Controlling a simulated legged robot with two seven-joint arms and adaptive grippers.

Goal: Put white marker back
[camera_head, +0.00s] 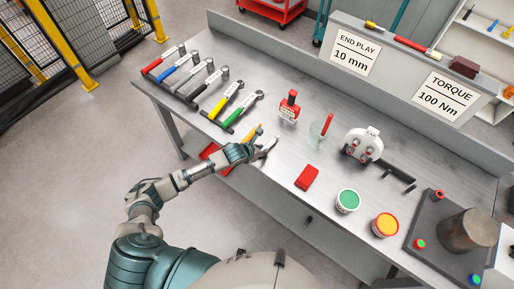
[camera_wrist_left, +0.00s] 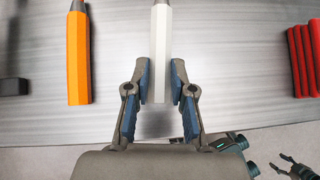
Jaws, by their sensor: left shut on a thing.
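The white marker (camera_wrist_left: 160,50) stands out pale between the two fingertips of my left gripper (camera_wrist_left: 159,85) in the left wrist view. The fingers are shut on its near end, and its far end runs out of the top of the picture. In the head view my left gripper (camera_head: 265,150) is over the near edge of the bench, and the marker is hard to make out there. An orange marker (camera_wrist_left: 78,55) lies to the left, apart from the gripper. A clear cup (camera_head: 318,132) holding a red marker (camera_head: 327,124) stands farther right. My right gripper (camera_wrist_left: 292,168) shows small, fingers apart.
A red block (camera_head: 307,177) lies right of my left gripper. Green (camera_head: 347,201) and orange-topped (camera_head: 385,225) tubs stand at the front. Several torque wrenches (camera_head: 228,98) lie at the left.

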